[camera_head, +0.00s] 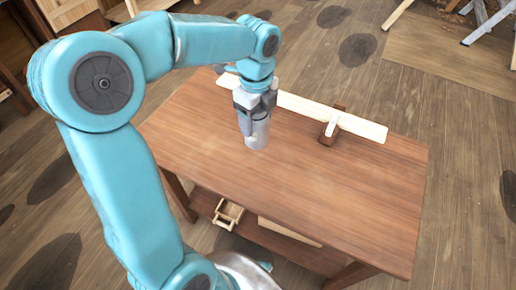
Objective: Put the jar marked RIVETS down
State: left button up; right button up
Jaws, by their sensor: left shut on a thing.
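The jar (256,134) is a small grey cylinder at the back left part of the brown wooden table (330,205). No marking on it is readable at this size. My left gripper (254,112) comes down over the jar from above and is shut on its upper part. The jar looks upright. Its base is over or on the tabletop; I cannot tell whether it touches. My right gripper is not in view.
A long pale plank (340,121) lies along the table's back, behind the jar, with a dark wooden block holding a pale piece (331,126) against it. The table's middle and front are clear. A small wooden crate (228,212) sits on the lower shelf.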

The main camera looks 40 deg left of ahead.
pick_arm(q)
notch_tip(320, 180, down, 10)
jog(key=shift+w+f+b, duration=0.1)
jog(key=shift+b, duration=0.55)
jog(key=shift+d, duration=0.1)
jog(key=shift+f, duration=0.15)
jog(key=o, duration=1.1)
jog(key=shift+o, duration=0.2)
